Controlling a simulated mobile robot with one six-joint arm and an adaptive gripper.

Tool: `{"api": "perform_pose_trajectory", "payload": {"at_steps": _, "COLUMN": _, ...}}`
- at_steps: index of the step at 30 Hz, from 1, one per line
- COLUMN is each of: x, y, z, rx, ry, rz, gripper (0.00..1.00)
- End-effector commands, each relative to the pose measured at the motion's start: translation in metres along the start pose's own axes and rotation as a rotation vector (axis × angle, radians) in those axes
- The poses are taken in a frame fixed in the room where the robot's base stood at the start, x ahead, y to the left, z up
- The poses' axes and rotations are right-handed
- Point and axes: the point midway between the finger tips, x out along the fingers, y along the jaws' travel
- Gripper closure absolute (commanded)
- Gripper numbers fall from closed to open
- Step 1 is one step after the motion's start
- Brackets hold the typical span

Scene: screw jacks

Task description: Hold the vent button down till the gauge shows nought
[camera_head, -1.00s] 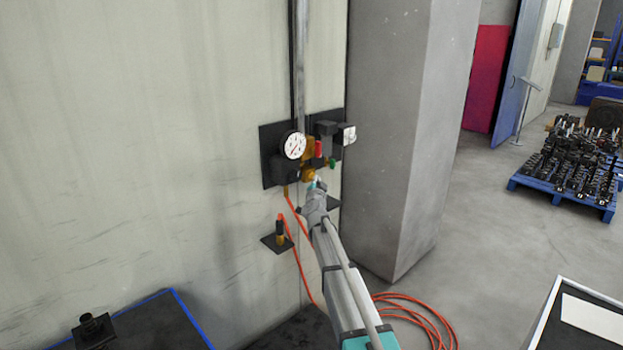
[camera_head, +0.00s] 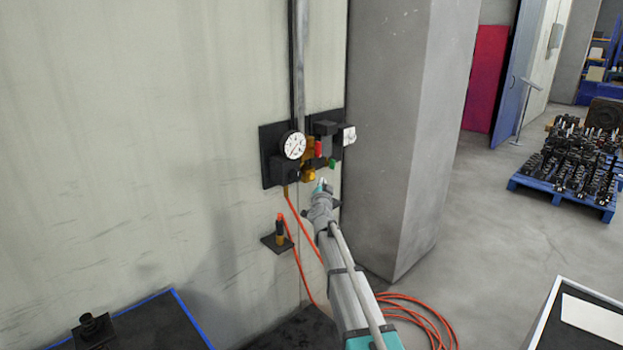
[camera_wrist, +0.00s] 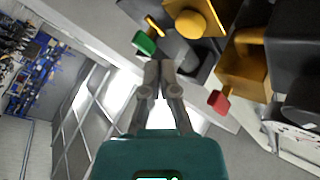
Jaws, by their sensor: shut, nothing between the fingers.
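The round white gauge (camera_head: 292,145) is on the dark wall panel (camera_head: 268,174); its needle is too small to read surely. It shows edge-on in the wrist view (camera_wrist: 298,139). A round yellow button (camera_head: 310,175), which looks like the vent button, sits low on the panel; it is at the top of the wrist view (camera_wrist: 194,24). My gripper (camera_head: 321,185) is shut and empty, just below and right of the button, apart from it. In the wrist view its closed fingertips (camera_wrist: 160,66) point between the green part and the red part.
A green handle (camera_wrist: 144,42) and a red handle (camera_wrist: 218,100) stick out near my fingertips. An orange hose (camera_head: 303,265) hangs from the panel and coils on the floor. A small bracket (camera_head: 277,240) is below left. A grey pillar (camera_head: 395,150) stands close on the right.

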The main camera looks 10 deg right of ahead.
Motion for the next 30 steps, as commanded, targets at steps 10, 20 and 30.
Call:
{"api": "perform_pose_trajectory", "payload": {"at_steps": 10, "x": -0.018, "y": 0.013, "z": -0.013, "rx": 0.0, "ry": 0.001, "rz": 0.001, "gripper": 1.0}}
{"api": "perform_pose_trajectory", "payload": {"at_steps": 20, "x": -0.02, "y": 0.015, "z": -0.015, "rx": 0.0, "ry": 0.001, "rz": 0.0, "gripper": 1.0}}
{"api": "perform_pose_trajectory", "payload": {"at_steps": 30, "x": -0.027, "y": 0.013, "z": -0.011, "rx": -0.013, "ry": -0.033, "rz": -0.013, "gripper": 1.0}}
